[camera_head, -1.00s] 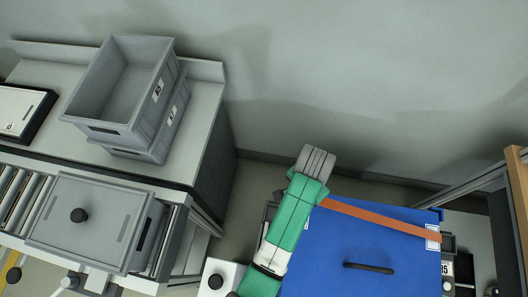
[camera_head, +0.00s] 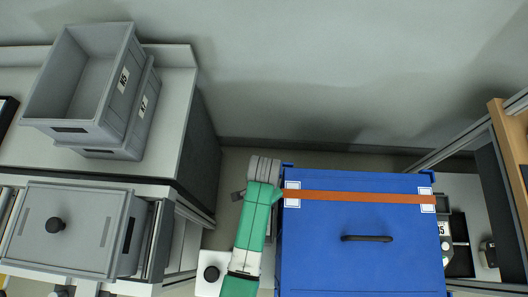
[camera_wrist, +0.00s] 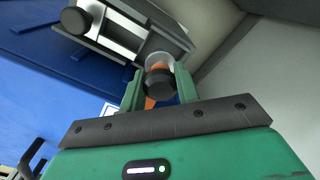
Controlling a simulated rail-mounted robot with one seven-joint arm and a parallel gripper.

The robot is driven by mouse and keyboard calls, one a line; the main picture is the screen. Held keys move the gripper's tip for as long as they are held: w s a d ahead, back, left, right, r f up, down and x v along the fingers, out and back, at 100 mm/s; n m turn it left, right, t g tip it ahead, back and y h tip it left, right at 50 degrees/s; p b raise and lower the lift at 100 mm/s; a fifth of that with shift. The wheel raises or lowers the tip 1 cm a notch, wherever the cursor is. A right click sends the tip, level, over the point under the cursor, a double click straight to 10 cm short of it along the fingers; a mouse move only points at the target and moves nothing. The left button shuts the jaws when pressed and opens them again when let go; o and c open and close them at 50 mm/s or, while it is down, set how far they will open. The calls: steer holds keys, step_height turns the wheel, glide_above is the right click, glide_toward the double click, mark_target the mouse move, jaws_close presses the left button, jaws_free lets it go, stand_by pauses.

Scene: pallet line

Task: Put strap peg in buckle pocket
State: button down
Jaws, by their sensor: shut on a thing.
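The strap peg (camera_wrist: 159,84), a dark round knob with orange strap showing by it, is between the fingers of my gripper (camera_wrist: 159,88) in the wrist view. My gripper is shut on it. A grey metal fitting (camera_wrist: 112,32) with a black knob, seemingly the buckle, is just beyond the peg. A pale round part lies right behind the peg; I cannot tell whether the peg touches or enters the pocket. In the head view the orange strap (camera_head: 360,197) runs straight across the blue lid (camera_head: 330,255) to my arm, which hides the peg and fingers.
The blue lid has a black handle (camera_head: 367,238). Grey stacked crates (camera_head: 85,85) and a grey lidded box (camera_head: 65,240) on rollers stand to the left. A wooden-edged frame (camera_head: 508,150) stands at right. A grey wall closes the back.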

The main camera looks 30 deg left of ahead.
step_height(320, 180, down, 3)
steer(key=shift+f+b, duration=0.15)
steer(key=shift+b, duration=0.35)
steer(key=shift+f, duration=0.15)
steer(key=c, duration=1)
jaws_free()
steer(key=shift+c, duration=0.2)
step_height(320, 180, up, 12)
steer(key=p, duration=0.4)
